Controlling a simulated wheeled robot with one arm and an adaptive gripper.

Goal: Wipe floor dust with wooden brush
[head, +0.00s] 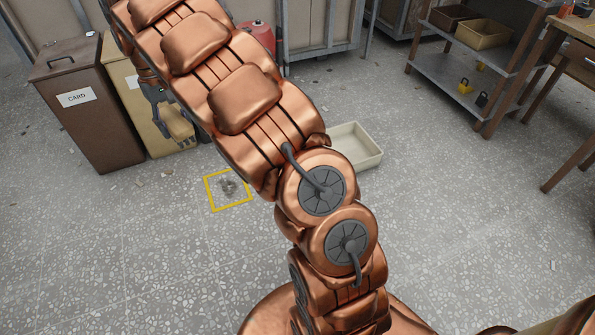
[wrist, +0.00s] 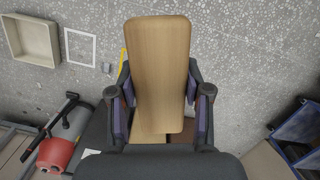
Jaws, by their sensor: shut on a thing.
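The wooden brush (head: 180,124) is a pale block with rounded corners, and its broad wooden face fills the middle of the wrist view (wrist: 160,70). My gripper (head: 160,98) is shut on it, with a finger on each side in the wrist view (wrist: 160,95). The brush is in front of the tan bin, up and left of the floor dust. The grey dust (head: 228,187) lies in a small pile inside a yellow square outline (head: 211,200). In the wrist view, a yellow strip (wrist: 123,58) shows beside the brush. The bristles are hidden there.
A brown bin labelled CARD (head: 88,110) and a tan bin (head: 133,100) stand close to my gripper. A shallow beige tray (head: 368,160) sits on the floor beyond my arm. A red canister (head: 262,36) stands behind. Open floor lies at the lower left.

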